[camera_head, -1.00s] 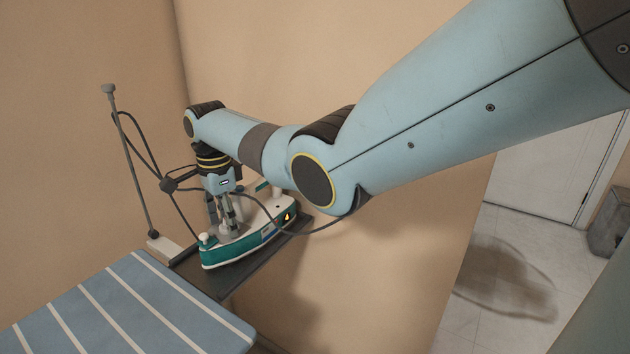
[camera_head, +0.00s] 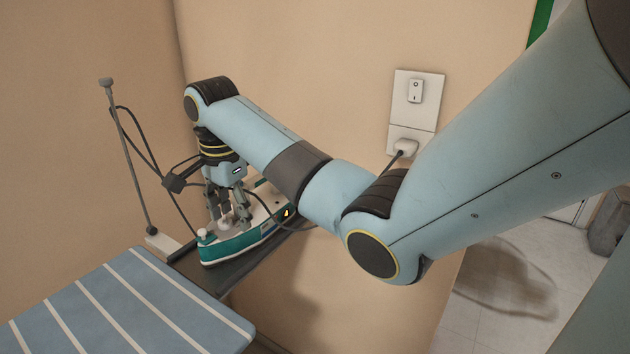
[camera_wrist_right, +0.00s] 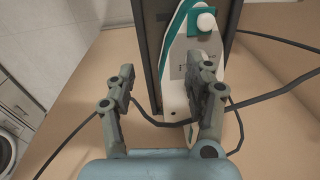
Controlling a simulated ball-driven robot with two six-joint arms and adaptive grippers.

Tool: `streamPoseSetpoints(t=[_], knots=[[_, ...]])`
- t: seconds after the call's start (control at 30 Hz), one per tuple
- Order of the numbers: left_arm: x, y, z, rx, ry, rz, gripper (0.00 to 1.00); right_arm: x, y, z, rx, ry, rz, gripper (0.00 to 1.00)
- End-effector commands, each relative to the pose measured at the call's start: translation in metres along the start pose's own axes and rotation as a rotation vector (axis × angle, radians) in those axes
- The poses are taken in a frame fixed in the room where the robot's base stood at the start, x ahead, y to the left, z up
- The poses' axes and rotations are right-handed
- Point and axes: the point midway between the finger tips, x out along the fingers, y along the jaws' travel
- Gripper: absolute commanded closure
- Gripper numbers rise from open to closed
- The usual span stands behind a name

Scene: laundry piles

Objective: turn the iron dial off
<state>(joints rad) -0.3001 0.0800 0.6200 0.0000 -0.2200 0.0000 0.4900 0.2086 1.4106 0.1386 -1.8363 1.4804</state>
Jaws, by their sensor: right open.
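The iron (camera_head: 245,242) is teal and white and lies on a dark rest (camera_head: 235,272) by the wall. It also shows in the right wrist view (camera_wrist_right: 177,65). A white round knob (camera_head: 202,234) stands at its near end and shows in the right wrist view (camera_wrist_right: 206,21). A small yellow mark (camera_head: 286,213) shows on its side. My right gripper (camera_head: 227,218) points down over the iron, its fingers apart. In the right wrist view, my right gripper (camera_wrist_right: 166,78) is open with nothing clasped. My left gripper is out of view.
The blue striped ironing board (camera_head: 120,305) is at the lower left. A thin grey pole (camera_head: 130,160) with a cable stands beside the rest. A wall switch (camera_head: 415,90) and a plugged socket (camera_head: 405,145) are behind my right arm. Dark cables cross near the iron.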

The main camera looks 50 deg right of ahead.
Motion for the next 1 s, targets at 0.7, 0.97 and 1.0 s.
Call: streamPoseSetpoints(t=[0.7,0.97,1.0], knots=[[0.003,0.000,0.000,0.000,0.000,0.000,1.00,0.060,0.141,0.046,-0.805,0.083,-0.093,0.47],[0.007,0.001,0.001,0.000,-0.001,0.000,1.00,0.078,0.194,0.060,-1.091,0.116,-0.116,0.47],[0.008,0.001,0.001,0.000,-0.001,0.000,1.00,0.082,0.201,0.062,-1.133,0.121,-0.118,0.47]])
